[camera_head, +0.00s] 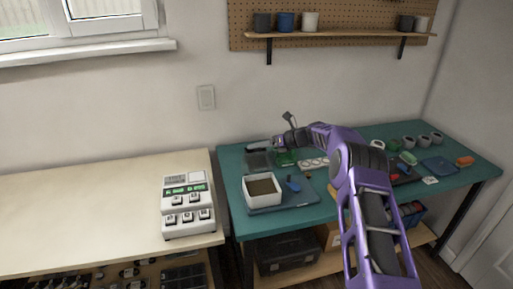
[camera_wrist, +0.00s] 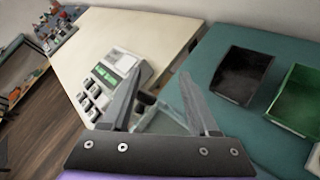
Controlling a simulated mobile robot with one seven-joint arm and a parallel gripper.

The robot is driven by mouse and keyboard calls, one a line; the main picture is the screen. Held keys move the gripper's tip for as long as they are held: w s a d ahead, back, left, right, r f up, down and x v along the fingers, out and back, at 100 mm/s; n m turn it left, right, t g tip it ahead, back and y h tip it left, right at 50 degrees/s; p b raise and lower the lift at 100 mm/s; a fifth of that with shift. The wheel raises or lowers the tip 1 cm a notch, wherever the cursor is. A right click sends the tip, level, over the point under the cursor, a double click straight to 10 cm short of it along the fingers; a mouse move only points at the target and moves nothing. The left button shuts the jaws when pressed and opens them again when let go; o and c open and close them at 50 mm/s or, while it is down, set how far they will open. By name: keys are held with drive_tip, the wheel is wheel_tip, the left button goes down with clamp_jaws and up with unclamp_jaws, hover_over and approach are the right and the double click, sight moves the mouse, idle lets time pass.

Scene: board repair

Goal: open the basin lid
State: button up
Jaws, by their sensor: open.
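My gripper (camera_wrist: 161,85) is open, its two fingers pointing at the teal table. Between and behind the fingers in the wrist view is a clear, glassy piece (camera_wrist: 170,122) with a small dark knob (camera_wrist: 147,98); it looks like the lid. The fingers partly cover it, and I cannot tell whether they touch the knob. In the head view, my gripper (camera_head: 258,148) is over a greyish see-through basin (camera_head: 258,161) at the table's back left.
A white box with brown filling (camera_head: 262,190) and a blue item (camera_head: 293,184) are in front. A white device with buttons (camera_head: 187,206) is on the pale table (camera_head: 90,215) to the left. Cups (camera_head: 408,142) stand further right.

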drive_tip(key=v, duration=1.6)
drive_tip(key=shift+f, duration=0.2)
